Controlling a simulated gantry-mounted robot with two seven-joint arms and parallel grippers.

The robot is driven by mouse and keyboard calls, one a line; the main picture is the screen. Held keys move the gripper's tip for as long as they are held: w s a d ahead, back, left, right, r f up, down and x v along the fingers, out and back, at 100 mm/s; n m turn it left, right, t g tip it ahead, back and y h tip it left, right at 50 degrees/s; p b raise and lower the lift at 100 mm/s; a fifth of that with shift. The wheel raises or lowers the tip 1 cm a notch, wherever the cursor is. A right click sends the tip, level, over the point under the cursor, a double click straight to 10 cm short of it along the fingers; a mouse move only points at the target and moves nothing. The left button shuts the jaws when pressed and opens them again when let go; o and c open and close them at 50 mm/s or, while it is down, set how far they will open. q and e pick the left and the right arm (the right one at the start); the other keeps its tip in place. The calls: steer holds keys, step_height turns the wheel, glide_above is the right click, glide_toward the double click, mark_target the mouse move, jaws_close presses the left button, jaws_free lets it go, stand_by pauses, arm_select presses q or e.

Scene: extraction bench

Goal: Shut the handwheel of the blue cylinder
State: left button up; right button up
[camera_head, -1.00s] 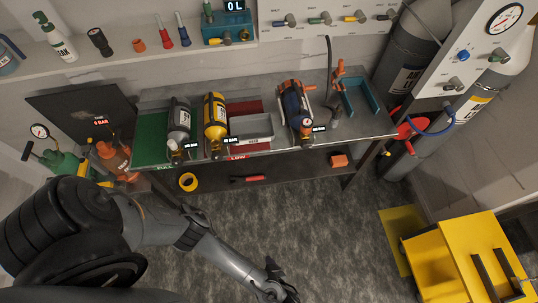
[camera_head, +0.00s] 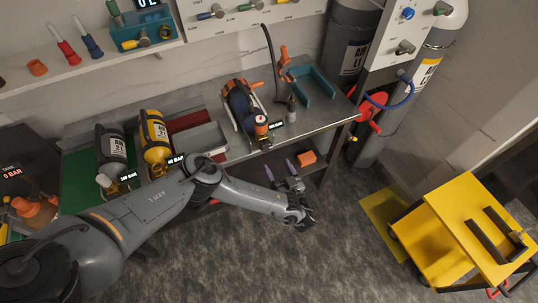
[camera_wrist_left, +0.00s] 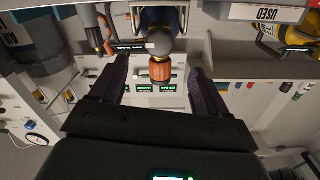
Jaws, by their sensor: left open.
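The blue cylinder (camera_head: 238,106) lies on the bench with its valve end toward the front edge. A small gauge (camera_head: 261,120) and a lit readout sit at that end. My left gripper (camera_head: 279,168) is in front of the bench's front edge, its purple fingers pointing toward the valve end. In the left wrist view my left gripper (camera_wrist_left: 158,85) is open and empty. An orange ribbed knob (camera_wrist_left: 160,72), seemingly the handwheel, shows between and beyond the fingers, below a grey rounded part. No contact is visible. My right gripper is out of view.
A black cylinder (camera_head: 112,148) and a yellow cylinder (camera_head: 154,138) lie left of the blue one. A teal holder (camera_head: 314,84) stands right of it. An orange block (camera_head: 306,158) is on the lower shelf. A yellow cart (camera_head: 480,225) stands right, with open floor between.

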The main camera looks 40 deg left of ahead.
mark_target(267, 148)
arm_select(q)
steer(key=x, duration=0.6)
steer(key=shift+b, duration=0.4)
steer(key=shift+x, duration=1.05)
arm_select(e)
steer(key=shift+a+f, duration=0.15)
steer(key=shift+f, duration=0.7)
arm_select(q)
steer(key=c, duration=1)
steer(key=shift+c, duration=0.3)
